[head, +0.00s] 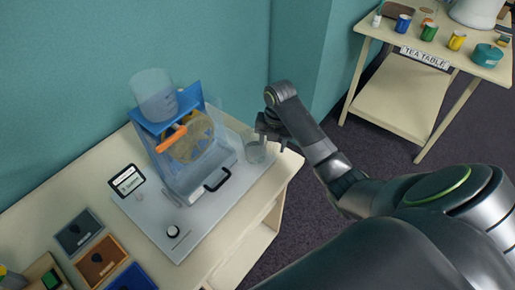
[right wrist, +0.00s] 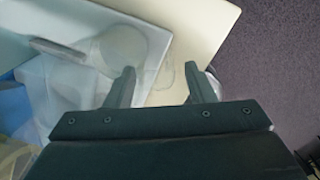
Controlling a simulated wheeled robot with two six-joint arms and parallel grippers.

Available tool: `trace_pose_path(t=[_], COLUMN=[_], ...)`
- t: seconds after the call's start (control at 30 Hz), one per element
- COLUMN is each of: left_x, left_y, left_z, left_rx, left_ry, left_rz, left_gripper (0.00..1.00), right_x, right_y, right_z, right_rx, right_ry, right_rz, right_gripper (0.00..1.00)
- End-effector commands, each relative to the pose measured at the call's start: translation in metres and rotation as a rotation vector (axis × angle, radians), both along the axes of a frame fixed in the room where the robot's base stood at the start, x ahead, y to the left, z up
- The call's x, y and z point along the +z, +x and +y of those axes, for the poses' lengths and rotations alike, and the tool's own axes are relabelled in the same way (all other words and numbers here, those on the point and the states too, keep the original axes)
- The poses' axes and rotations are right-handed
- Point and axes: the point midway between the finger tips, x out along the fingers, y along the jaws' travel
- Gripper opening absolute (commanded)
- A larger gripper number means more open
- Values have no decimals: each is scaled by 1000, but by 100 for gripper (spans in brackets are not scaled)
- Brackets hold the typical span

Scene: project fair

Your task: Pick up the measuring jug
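A clear measuring jug (head: 255,152) stands at the right end of a grey board, beside a blue-and-clear water-wheel model. My right gripper (head: 270,132) is just above and to the right of it. In the right wrist view, the jug's pale round outline (right wrist: 122,46) lies beyond the left fingertip. My right gripper (right wrist: 160,80) is open there, its two fingers apart, with a faint clear shape, perhaps the jug's handle, between them. I cannot tell whether the fingers touch it. My left gripper is not in view.
The model (head: 195,140) has a clear tank (head: 154,94) on its blue top and an orange part. A black handle (head: 217,180) and a small sign (head: 127,181) are on the board (head: 150,215). The tea table (head: 400,95) with cups stands far right.

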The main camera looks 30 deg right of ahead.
Motion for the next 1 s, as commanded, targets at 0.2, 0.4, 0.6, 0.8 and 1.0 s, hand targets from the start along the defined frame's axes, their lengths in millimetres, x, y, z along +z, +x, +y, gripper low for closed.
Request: trace_pose_path(t=[0.2,0.4,0.6,0.8,1.0], left_x=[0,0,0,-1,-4], left_y=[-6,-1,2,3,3], left_z=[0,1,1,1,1], left_rx=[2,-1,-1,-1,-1], left_ry=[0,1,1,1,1], left_rz=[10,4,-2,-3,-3], left_gripper=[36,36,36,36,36], right_x=[0,0,0,3,14], right_y=[0,0,0,0,1], right_z=[0,0,0,0,0], right_rx=[0,0,0,0,1], right_ry=[0,0,0,0,1], right_rz=[0,-1,0,-1,-4], right_gripper=[20,0,0,0,0])
